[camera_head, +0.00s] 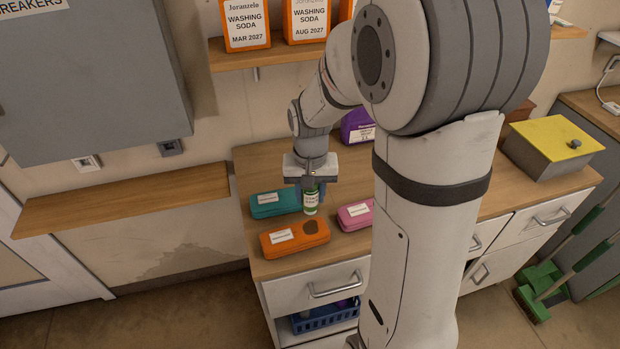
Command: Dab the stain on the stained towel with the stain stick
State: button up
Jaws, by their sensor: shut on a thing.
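The stained towel (283,248) is a folded orange one with a white label, lying near the front left edge of the counter. Its dark round stain (311,227) is on the right part of its top. My gripper (311,186) points down and is shut on the stain stick (310,202), a small green and white tube. In the picture, the stick's lower end is just above the stain. I cannot tell the exact gap, but the two look apart. The gripper hides the top of the stick.
A teal towel (268,206) lies behind the orange one, and a pink towel (352,218) lies to its right, partly hidden by my arm. A purple labelled thing (358,127) stands at the back. A grey box with a yellow lid (556,146) is at the right.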

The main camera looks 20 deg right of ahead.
aim_at(311, 213)
jog(key=shift+d+f+b, duration=0.1)
jog(key=shift+f+b, duration=2.05)
jog(key=shift+f, duration=0.8)
jog(key=shift+s+f+b, duration=0.15)
jog(key=shift+f+b, duration=0.3)
jog(key=shift+f, duration=0.1)
jog(key=shift+r+p, duration=2.55)
jog(key=shift+r, duration=1.05)
